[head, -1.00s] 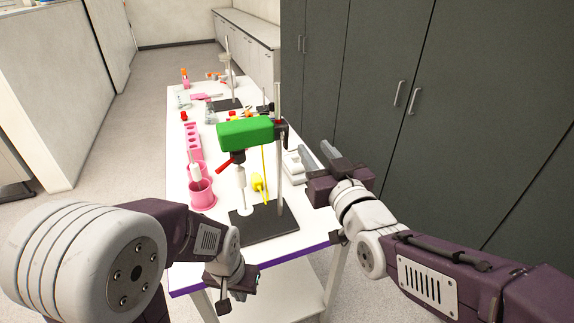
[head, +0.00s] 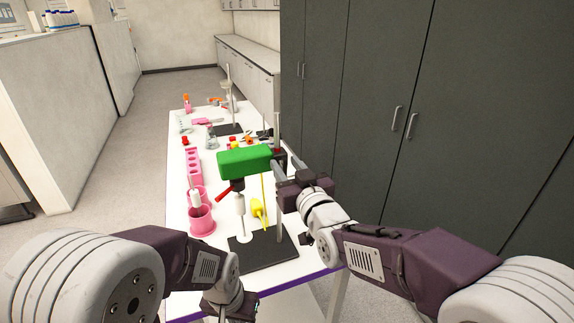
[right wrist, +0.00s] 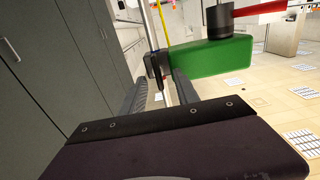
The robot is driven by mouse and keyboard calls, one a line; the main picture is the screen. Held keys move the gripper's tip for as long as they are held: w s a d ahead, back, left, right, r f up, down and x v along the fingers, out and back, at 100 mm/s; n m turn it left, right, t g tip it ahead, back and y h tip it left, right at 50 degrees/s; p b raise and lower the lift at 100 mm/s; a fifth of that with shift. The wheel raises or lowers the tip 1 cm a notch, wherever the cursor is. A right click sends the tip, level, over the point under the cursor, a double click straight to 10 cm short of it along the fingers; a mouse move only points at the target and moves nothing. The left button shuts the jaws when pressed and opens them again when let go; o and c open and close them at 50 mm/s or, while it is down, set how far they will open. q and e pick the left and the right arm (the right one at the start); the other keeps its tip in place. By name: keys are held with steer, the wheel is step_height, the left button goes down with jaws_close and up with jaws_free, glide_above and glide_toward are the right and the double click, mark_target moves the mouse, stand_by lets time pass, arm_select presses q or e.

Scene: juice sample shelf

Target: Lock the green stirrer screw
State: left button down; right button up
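The green stirrer (head: 245,161) is a green box on a metal stand rod (head: 279,205), with a red handle and a pale shaft below it. The dark clamp with its screw (head: 280,155) joins the stirrer to the rod. My right gripper (head: 283,162) is open, its fingers pointing at the clamp from the right. In the right wrist view the black clamp (right wrist: 155,64) shows at the fingertips, between the two spread fingers; contact cannot be told. My left gripper (head: 230,306) is low at the bottom edge, its fingers mostly out of frame.
The stand's black base (head: 262,251) is near the front edge of the white table. Pink cups (head: 202,221) and a pink rack stand left of it, a yellow item (head: 258,209) beside the rod. Another stand and glassware are further back. Grey cabinets (head: 440,90) rise on the right.

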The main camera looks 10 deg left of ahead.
steer(key=shift+c, duration=0.4)
jaws_close()
steer(key=shift+w+d+f+m+b, duration=0.1)
steer(key=shift+d+f+m+b, duration=0.1)
steer(key=shift+m+b, duration=2.3)
steer(key=shift+w+d+f+m+b, duration=0.2)
steer(key=shift+m+b, duration=1.35)
steer(key=shift+m, duration=1.9)
steer(key=shift+w+d+f+m+b, duration=0.1)
steer(key=shift+d+f+m+b, duration=0.1)
steer(key=shift+m+b, duration=2.3)
steer(key=shift+m+p, duration=0.45)
steer(key=shift+m, duration=0.3)
